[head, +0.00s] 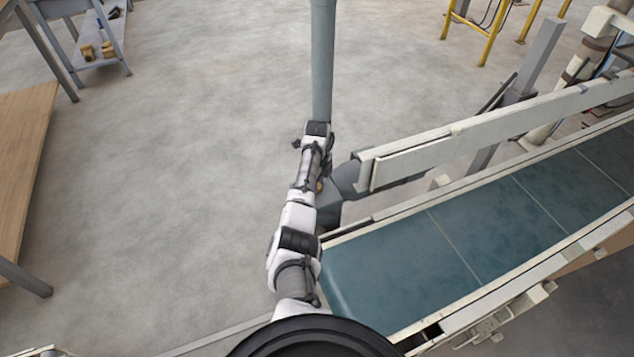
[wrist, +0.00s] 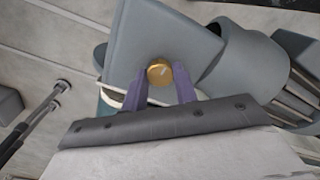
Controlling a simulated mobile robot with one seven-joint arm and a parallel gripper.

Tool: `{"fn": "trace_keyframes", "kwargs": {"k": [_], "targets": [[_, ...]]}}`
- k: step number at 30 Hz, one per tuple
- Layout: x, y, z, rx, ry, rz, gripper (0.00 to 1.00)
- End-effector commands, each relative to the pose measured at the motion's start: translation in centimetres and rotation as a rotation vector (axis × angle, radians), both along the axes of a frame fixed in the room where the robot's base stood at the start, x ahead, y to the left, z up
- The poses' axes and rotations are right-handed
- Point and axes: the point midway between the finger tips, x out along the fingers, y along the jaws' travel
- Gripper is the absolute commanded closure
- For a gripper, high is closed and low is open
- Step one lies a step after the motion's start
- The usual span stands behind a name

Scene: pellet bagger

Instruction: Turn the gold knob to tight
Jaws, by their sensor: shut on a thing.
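The gold knob (wrist: 160,70) is a round brass-coloured disc on the flat face of a grey housing (wrist: 152,38) in the wrist view. A short pale mark shows on its face. My gripper (wrist: 161,77) has its two purple fingers on either side of the knob and is shut on it. In the head view a small bit of gold, likely the knob (head: 319,186), shows beside my arm against the grey housing (head: 328,208). My fingers are hidden there. No tight marking is readable.
A conveyor with a teal belt (head: 400,275) and a pale side rail (head: 500,128) runs to the right of my arm. A grey post (head: 322,60) stands beyond it. A wooden-topped table (head: 22,160) is at the left. The floor between is clear.

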Motion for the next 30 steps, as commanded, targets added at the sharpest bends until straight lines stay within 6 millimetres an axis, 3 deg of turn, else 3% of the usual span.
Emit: {"fn": "trace_keyframes", "kwargs": {"k": [1,2,6,17,23,30], "targets": [[0.0,-0.1,0.1,0.0,-0.001,-0.003,0.94],[0.0,-0.1,0.1,0.0,-0.001,-0.003,0.68],[0.0,-0.1,0.1,0.0,-0.001,-0.002,0.5],[0.1,0.0,0.5,0.0,-0.002,0.0,0.5],[0.1,0.0,3.7,-0.001,-0.005,0.0,0.5],[0.1,0.0,9.3,0.001,-0.005,-0.001,0.5]]}}
